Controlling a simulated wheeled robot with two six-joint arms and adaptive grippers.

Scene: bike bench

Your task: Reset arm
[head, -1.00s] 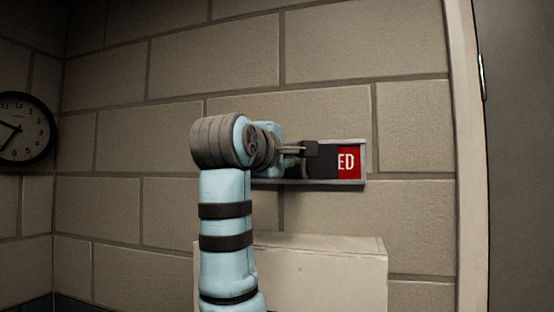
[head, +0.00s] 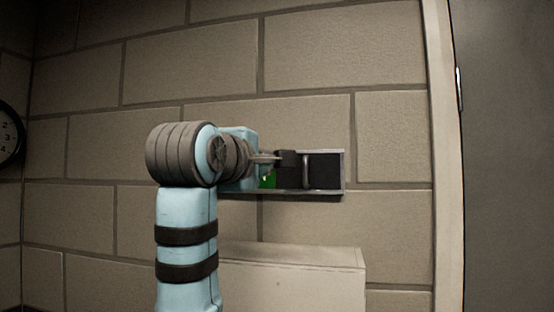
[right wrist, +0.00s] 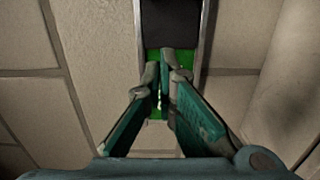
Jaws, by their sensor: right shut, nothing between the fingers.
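A sign with a metal frame (head: 343,172) is fixed to the block wall. Its dark sliding panel (head: 325,172) sits at the right end, with an upright handle (head: 306,170) at its left side. No red shows; a green patch (head: 268,181) is visible to the left. My right gripper (head: 285,159) is in front of the sign, left of the handle. In the right wrist view its fingertips (right wrist: 166,73) are together and empty over the green part (right wrist: 152,54), just short of the dark panel (right wrist: 172,22). Contact cannot be told. My left gripper is not in view.
A door frame (head: 444,150) and grey door (head: 510,150) are at the right. A wall clock (head: 8,135) is cut off at the left edge. The wall around the sign is bare.

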